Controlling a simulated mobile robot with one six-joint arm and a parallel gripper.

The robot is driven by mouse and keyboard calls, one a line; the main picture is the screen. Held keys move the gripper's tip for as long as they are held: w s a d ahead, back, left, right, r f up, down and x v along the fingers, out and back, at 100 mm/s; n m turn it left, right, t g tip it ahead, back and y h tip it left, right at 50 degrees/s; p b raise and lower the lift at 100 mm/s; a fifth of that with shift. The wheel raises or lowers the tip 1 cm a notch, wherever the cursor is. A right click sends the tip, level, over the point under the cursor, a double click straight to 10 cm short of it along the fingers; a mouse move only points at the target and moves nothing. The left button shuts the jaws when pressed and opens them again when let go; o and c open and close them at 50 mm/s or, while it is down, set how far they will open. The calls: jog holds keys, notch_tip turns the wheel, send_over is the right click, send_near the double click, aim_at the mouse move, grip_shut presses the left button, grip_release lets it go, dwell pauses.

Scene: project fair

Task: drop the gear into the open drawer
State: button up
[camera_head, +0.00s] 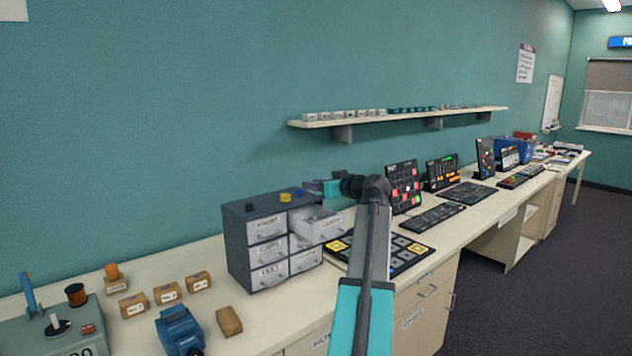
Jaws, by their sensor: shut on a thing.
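A grey drawer cabinet (235,245) stands on the bench against the wall. Its top right drawer (322,229) is pulled open, with a label on its front. My gripper (314,187) reaches in from the right, above the open drawer and apart from it. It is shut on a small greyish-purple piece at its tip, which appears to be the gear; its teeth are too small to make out. The drawer's inside shows only partly.
Labelled wooden blocks (167,294) stand left. A wall shelf (400,117) hangs above. Boards and panels line the bench to the right.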

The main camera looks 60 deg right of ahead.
jog(key=shift+f, duration=0.15)
jog(key=o, duration=1.1)
jog(key=shift+c, duration=0.2)
jog(key=shift+s+a, duration=0.1)
jog(key=shift+s, duration=0.05)
jog(key=b+v, duration=0.2)
jog(key=v, duration=1.1)
jog(key=shift+s, duration=0.25)
jog(key=shift+s+a, duration=0.1)
